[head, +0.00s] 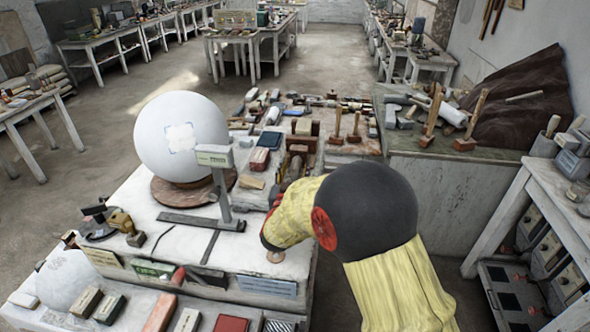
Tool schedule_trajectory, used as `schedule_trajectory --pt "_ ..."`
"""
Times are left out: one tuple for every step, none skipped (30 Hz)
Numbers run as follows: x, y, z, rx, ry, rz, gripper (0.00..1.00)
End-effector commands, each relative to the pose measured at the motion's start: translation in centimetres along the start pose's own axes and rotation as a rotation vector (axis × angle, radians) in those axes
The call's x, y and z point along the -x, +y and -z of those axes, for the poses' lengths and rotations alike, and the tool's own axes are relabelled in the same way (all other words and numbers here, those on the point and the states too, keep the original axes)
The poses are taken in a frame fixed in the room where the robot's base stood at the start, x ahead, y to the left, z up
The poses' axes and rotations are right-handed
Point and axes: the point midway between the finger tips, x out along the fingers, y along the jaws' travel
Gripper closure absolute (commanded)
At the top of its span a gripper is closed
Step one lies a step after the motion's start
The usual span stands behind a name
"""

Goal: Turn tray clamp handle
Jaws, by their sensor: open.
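My arm, in a yellow sleeve with a large black joint, reaches in from the lower right of the head view. Its dark wrist end is low over the front right of the white worktable (145,197). The fingers of my gripper cannot be made out; the sleeve and wrist hide that spot. A small round tan piece (275,257) shows on the table just below the wrist end. I cannot pick out a tray clamp handle with certainty. Grey cases with dark fittings (548,250) stand under the right bench, and an open black case (513,300) lies below them.
A large white sphere (180,132) rests on a round brown base (170,192). A grey upright gauge (222,195) stands beside it, left of my wrist. Tools and blocks crowd the table's back. A stone-topped bench (425,155) stands right. Open floor (75,215) lies left.

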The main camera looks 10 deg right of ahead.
Motion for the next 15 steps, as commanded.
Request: schedule_trajectory --pt "-0.04 0.01 -0.01 0.000 0.000 0.000 0.55" --pt "-0.04 0.01 -0.01 0.000 0.000 0.000 0.55" --pt "-0.03 0.01 0.00 0.000 0.000 0.000 0.55" --pt "-0.03 0.01 0.00 0.000 0.000 0.000 0.55" --pt "-0.02 0.01 0.00 0.000 0.000 0.000 0.55" --pt "-0.02 0.01 0.00 0.000 0.000 0.000 0.56" --pt "-0.01 0.01 0.00 0.000 0.000 0.000 0.57" --pt "-0.01 0.01 0.00 0.000 0.000 0.000 0.59" --pt "-0.01 0.02 0.00 0.000 0.000 0.000 0.61" --pt "-0.01 0.02 0.00 0.000 0.000 0.000 0.63" --pt "-0.01 0.02 0.00 0.000 0.000 0.000 0.65" --pt "0.00 0.02 0.00 0.000 0.000 0.000 0.67" --pt "0.00 0.02 0.00 0.000 0.000 0.000 0.69" --pt "0.00 0.02 0.00 0.000 0.000 0.000 0.70" --pt "0.00 0.02 0.00 0.000 0.000 0.000 0.73"
